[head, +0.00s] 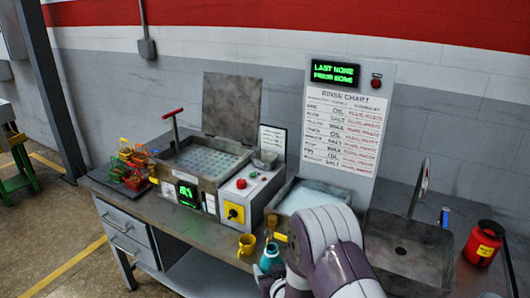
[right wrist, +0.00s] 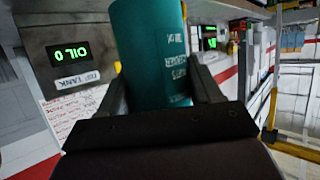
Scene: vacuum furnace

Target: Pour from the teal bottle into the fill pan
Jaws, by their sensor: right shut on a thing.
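The teal bottle (head: 270,259) is at the front edge of the bench, just left of my right arm in the head view. In the right wrist view the teal bottle (right wrist: 152,50) fills the space between the two fingers, with printed text on its side. My right gripper (right wrist: 160,88) is shut on it. In the head view my arm hides most of this gripper. A small grey pan (head: 264,160), possibly the fill pan, sits on top of the control box, up and left of the bottle. My left gripper is not in view.
A yellow mug (head: 246,243) stands close left of the bottle. The control box (head: 235,210) and open-lidded tank (head: 205,160) are behind. A pale basin (head: 318,192), a sink (head: 405,255) with a tap, and a red container (head: 483,243) are rightward. Coloured baskets (head: 130,165) stand left.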

